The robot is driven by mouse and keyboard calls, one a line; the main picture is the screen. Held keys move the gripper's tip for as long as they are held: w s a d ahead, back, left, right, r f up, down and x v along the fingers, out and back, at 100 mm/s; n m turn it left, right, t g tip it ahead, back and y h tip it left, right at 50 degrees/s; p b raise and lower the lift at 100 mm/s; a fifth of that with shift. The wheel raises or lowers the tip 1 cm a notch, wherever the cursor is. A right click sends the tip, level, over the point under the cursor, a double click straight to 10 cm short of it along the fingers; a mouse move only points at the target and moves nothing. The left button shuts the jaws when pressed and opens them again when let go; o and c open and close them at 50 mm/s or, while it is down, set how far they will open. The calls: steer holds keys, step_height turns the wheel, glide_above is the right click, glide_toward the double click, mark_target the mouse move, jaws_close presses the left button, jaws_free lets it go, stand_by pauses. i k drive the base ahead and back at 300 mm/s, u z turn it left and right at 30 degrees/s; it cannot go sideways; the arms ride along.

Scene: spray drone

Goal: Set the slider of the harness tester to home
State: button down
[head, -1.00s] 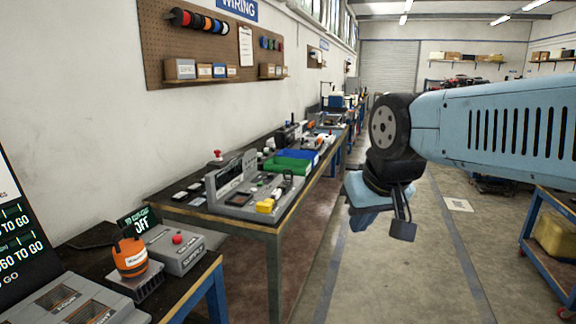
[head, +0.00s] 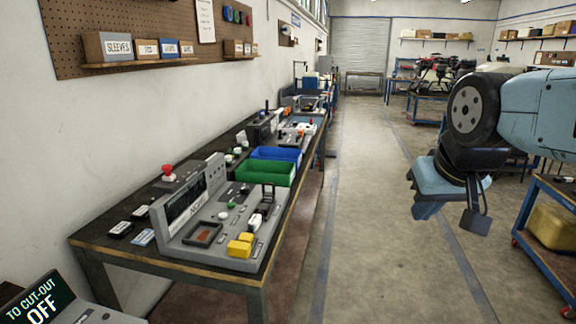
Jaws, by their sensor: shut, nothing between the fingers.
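A grey console (head: 212,228), which looks like the harness tester, stands on the near end of the long bench on the left in the head view. It has an upright panel with a dark display (head: 186,203), small knobs and switches, a dark upright frame, and yellow blocks (head: 240,245) at its front right corner. Which of its parts is the slider is too small to tell. My gripper (head: 428,211) is shut and empty, pointing down over the aisle, well to the right of the console and apart from it.
The bench (head: 150,258) runs back along the left wall. Behind the console are a green bin (head: 265,172), a blue bin (head: 277,154) and more devices. A cut-out display (head: 40,303) is at the lower left. A blue cart (head: 548,235) stands right. The aisle floor is clear.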

mark_target(268, 197)
steer(key=u, duration=0.15)
steer(key=i, duration=0.9)
steer(key=u, duration=0.5)
